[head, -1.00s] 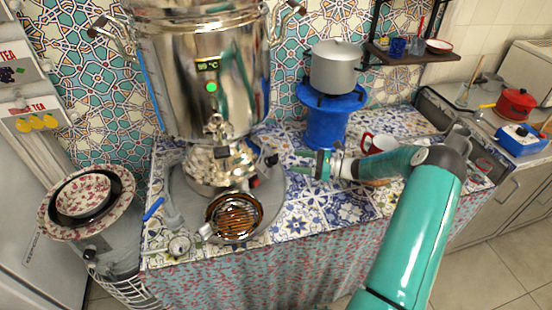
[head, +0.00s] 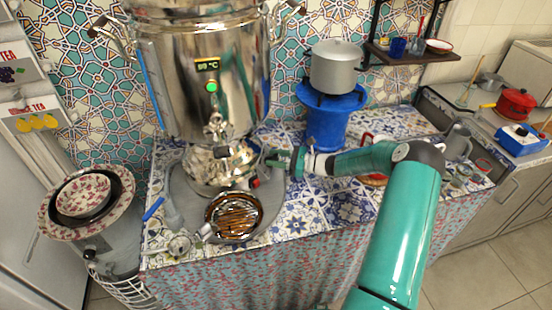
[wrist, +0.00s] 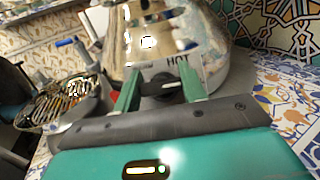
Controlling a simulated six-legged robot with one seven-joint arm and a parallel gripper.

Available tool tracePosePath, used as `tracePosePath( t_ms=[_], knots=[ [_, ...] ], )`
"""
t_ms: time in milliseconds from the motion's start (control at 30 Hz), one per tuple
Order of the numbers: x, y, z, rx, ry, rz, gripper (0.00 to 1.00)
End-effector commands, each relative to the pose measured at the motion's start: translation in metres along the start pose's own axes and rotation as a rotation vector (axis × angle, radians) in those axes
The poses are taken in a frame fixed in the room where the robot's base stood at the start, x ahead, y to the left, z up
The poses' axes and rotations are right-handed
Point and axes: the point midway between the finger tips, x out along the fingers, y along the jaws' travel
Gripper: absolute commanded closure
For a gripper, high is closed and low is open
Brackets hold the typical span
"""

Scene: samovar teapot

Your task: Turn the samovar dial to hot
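My gripper (head: 277,158) is at the right side of the samovar's base in the head view. In the wrist view my gripper (wrist: 160,92) has its two green fingers apart, one on each side of the dial. Some gap shows beside the dial; firm contact is not clear. The dial is largely hidden in the head view.
A round grill (head: 234,217) with an orange glow stands in front of the samovar. A blue stand (head: 328,122) with a grey pot (head: 337,68) is behind my arm. A red-and-white mug (head: 368,140) is close behind my forearm.

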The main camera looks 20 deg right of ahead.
Motion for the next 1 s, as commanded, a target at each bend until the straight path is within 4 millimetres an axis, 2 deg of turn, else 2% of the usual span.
tracePosePath(
  t_ms=[67,467,1000],
  knots=[
    [-0.0002,-0.0001,0.0001,0.000,0.000,0.000,0.81],
    [-0.0003,-0.0002,-0.0001,-0.048,0.000,0.036,0.81],
    [0.0002,0.0007,-0.0003,-0.380,0.001,0.297,0.81]
  ],
)
